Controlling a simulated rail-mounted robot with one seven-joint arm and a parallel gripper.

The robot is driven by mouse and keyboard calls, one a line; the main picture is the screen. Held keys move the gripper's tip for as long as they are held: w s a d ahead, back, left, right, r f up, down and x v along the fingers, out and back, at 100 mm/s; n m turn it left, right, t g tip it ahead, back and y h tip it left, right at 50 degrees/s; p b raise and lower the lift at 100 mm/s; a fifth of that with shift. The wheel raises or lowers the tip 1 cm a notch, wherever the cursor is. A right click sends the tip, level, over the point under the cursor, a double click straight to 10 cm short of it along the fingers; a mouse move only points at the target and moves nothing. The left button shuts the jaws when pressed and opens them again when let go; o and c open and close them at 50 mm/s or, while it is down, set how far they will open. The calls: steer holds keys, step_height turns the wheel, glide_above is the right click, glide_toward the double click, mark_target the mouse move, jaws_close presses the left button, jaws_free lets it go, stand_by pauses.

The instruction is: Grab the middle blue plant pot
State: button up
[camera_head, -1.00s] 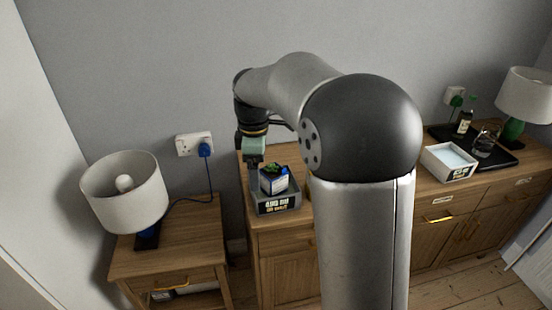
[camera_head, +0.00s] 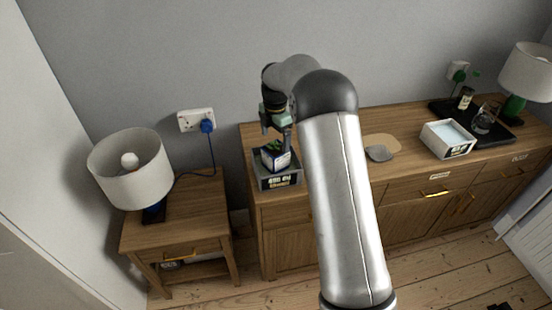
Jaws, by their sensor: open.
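A small blue and white plant pot (camera_head: 276,160) with green leaves stands on a grey box with a dark label (camera_head: 279,182) at the left end of the sideboard. It is the only plant pot that I can make out; my arm hides part of the sideboard to its right. My gripper (camera_head: 276,135) is open and points down just above the pot, with its fingers close to the leaves. I cannot tell whether the fingers touch the plant.
The wooden sideboard (camera_head: 405,165) carries a grey object (camera_head: 379,153), a white box (camera_head: 447,138), a black tray (camera_head: 497,137) with a bottle and glass, and a green-based lamp (camera_head: 527,72). A bedside table (camera_head: 190,205) with a white-shaded lamp (camera_head: 131,168) stands left.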

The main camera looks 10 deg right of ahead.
mark_target(276, 148)
steer(key=shift+s+f+p, duration=0.2)
steer(key=shift+f+p, duration=0.9)
steer(key=shift+f, duration=2.4)
steer(key=c, duration=1.4)
